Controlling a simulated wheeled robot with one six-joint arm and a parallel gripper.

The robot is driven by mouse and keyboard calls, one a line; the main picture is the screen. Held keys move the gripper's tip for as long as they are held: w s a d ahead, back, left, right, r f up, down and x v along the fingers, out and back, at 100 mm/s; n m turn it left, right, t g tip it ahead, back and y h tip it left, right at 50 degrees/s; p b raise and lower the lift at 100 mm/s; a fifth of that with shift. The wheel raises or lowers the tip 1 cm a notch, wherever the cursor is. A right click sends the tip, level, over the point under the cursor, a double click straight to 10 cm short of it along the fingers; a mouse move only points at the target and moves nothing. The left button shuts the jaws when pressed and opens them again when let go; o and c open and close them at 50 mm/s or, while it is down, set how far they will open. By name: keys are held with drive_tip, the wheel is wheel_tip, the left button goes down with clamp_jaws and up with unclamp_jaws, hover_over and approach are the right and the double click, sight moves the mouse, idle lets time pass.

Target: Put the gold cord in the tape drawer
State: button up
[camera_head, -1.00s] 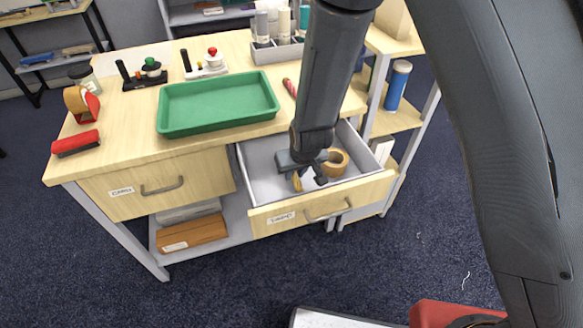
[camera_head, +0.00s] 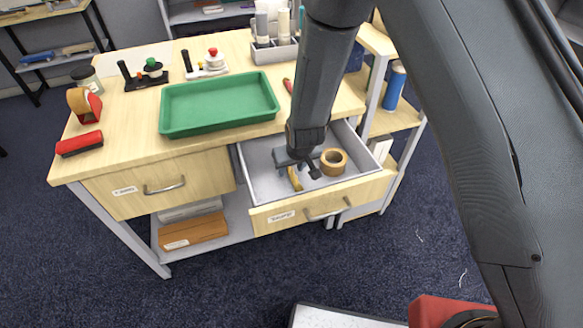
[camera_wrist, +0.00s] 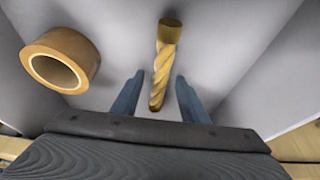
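The gold cord (camera_head: 295,178) is a short twisted gold piece with a darker end. It lies in the open right drawer (camera_head: 261,179) of the workbench. In the wrist view the cord (camera_wrist: 161,68) shows against the grey drawer bottom, with its lower end between my two fingers. My gripper (camera_head: 300,172) is inside the drawer, just above the cord. In the wrist view my gripper (camera_wrist: 158,85) is open, with a visible gap on each side of the cord. The drawer's label is too small to read surely.
A tan tape roll (camera_head: 334,161) lies in the drawer right of the cord; drawer walls surround my gripper. A green tray (camera_head: 219,104) sits on the bench above. The left drawer (camera_head: 160,183) is shut.

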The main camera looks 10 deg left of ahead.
drive_tip(key=shift+r, duration=0.25)
drive_tip(key=p+v, duration=0.1)
drive_tip(key=v, duration=1.1)
drive_tip(key=s+d+r+m, duration=0.1)
drive_tip(key=d+r, duration=0.2)
drive_tip(key=d, duration=0.3)
drive_tip(key=s+d+r+m+h, duration=0.1)
drive_tip(key=d+r, duration=0.2)
drive_tip(key=d, duration=0.3)
drive_tip(key=s+d+r+m, duration=0.1)
drive_tip(key=d+r, duration=0.1)
drive_tip(key=d, duration=0.4)
drive_tip(key=s+d+r+m+g+h, duration=0.1)
drive_tip(key=s+d+r+m+g, duration=0.1)
drive_tip(key=s+d, duration=0.7)
drive_tip(key=d+r+m, duration=0.1)
drive_tip(key=d+r, duration=0.1)
drive_tip(key=d, duration=0.1)
drive_tip(key=shift+d+r, duration=0.25)
drive_tip(key=shift+r, duration=0.15)
drive_tip(key=shift+f+b, duration=0.45)
